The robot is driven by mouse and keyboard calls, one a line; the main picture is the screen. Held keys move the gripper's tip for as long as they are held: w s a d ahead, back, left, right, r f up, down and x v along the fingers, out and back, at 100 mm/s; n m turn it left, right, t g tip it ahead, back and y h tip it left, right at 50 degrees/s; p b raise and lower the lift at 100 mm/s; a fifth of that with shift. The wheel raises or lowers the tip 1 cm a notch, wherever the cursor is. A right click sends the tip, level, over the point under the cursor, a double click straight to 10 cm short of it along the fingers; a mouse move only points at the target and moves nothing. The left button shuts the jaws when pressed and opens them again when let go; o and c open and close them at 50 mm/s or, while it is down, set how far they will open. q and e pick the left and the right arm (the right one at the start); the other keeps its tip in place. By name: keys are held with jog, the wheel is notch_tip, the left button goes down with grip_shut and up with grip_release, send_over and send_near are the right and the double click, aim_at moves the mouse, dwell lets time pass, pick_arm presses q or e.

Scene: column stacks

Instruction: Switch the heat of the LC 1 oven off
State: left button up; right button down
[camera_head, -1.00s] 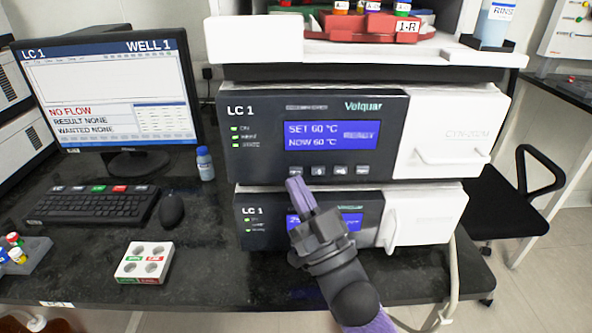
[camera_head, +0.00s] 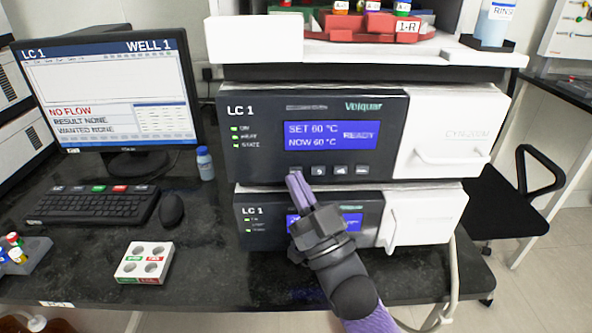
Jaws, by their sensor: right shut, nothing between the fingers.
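The LC 1 oven (camera_head: 262,160) is the upper dark-fronted unit in the stack. Its blue screen (camera_head: 331,136) reads SET 60 °C, NOW 60 °C and READY. A row of small grey buttons (camera_head: 340,170) runs below the screen. My right gripper (camera_head: 294,178) is shut and empty, with its purple fingertips at the left end of the button row. The fingers hide most of the leftmost button; I cannot tell whether they touch it. My left gripper is not in view.
A second LC 1 unit (camera_head: 258,212) stands below, partly hidden by my right gripper. A monitor (camera_head: 110,85) showing NO FLOW, a keyboard (camera_head: 92,205) and a mouse (camera_head: 171,210) are at left. A small bottle (camera_head: 205,163) and a white vial holder (camera_head: 144,262) stand on the dark bench.

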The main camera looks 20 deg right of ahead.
jog(key=shift+w+d, duration=0.1)
jog(key=shift+w, duration=0.3)
dwell(0.5)
jog(key=shift+s+r+p, duration=0.1)
jog(key=shift+s+p, duration=0.3)
jog(key=shift+s, duration=0.2)
jog(key=shift+s+a, duration=0.2)
jog(key=s+p, duration=0.1)
jog(key=s, duration=0.1)
jog(key=s+a+p, duration=0.1)
jog(key=s, duration=0.1)
jog(key=shift+s+a, duration=0.2)
jog(key=shift+s, duration=0.2)
dwell(0.5)
